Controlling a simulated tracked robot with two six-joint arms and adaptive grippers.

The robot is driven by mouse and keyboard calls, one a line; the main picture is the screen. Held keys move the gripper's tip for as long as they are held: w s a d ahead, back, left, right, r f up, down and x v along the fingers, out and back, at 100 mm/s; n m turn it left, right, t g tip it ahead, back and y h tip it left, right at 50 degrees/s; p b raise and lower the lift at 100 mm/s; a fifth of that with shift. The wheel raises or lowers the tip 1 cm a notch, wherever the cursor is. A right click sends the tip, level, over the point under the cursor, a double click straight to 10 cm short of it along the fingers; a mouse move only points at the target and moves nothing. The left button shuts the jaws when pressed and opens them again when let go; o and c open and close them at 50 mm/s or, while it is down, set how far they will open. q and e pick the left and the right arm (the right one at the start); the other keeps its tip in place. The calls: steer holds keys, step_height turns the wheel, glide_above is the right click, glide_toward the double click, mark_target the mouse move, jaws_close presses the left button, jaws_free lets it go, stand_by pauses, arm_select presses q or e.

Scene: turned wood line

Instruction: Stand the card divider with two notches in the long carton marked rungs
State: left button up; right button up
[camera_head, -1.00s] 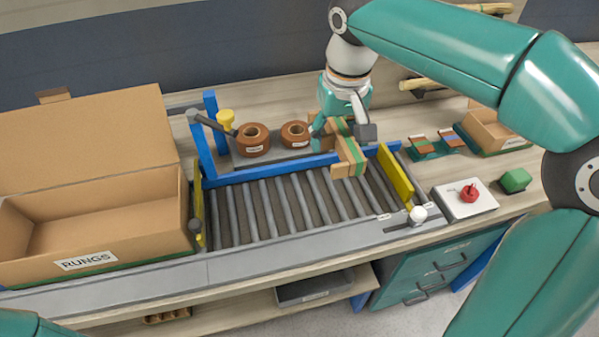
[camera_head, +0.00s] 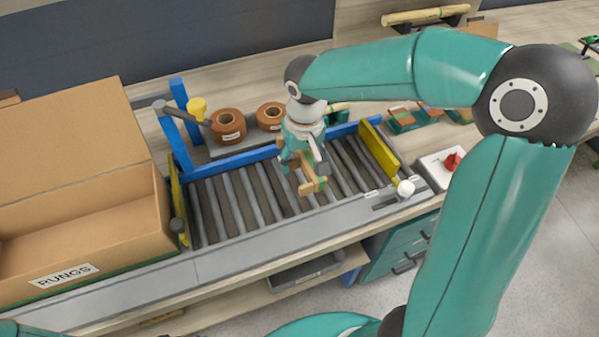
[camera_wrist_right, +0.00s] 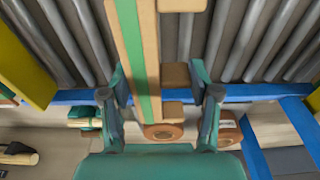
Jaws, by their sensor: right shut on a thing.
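The card divider (camera_head: 315,184) is tan with a green stripe and has notches along one edge. It hangs from my right gripper (camera_head: 303,163), over the rollers. In the right wrist view the divider (camera_wrist_right: 143,60) runs between the fingers of my right gripper (camera_wrist_right: 160,93), with tan tabs and two gaps on its right side. The gripper is shut on it. The long carton marked rungs (camera_head: 125,250) stands open at the left, its label facing front, its inside visibly empty where seen. The divider is to the right of the carton and apart from it. My left gripper is out of view.
A roller bed (camera_head: 240,205) with a yellow stop (camera_head: 379,150) lies right of the carton. A blue frame (camera_head: 180,125) and two brown tape rolls (camera_head: 228,124) stand behind it. A box with a red button (camera_head: 452,162) is at the right.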

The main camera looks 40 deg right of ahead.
mark_target(300, 180)
steer(key=shift+f, duration=2.45)
steer(key=shift+f, duration=0.2)
steer(key=o, duration=1)
steer(key=shift+r, duration=0.1)
steer(key=shift+r, duration=0.1)
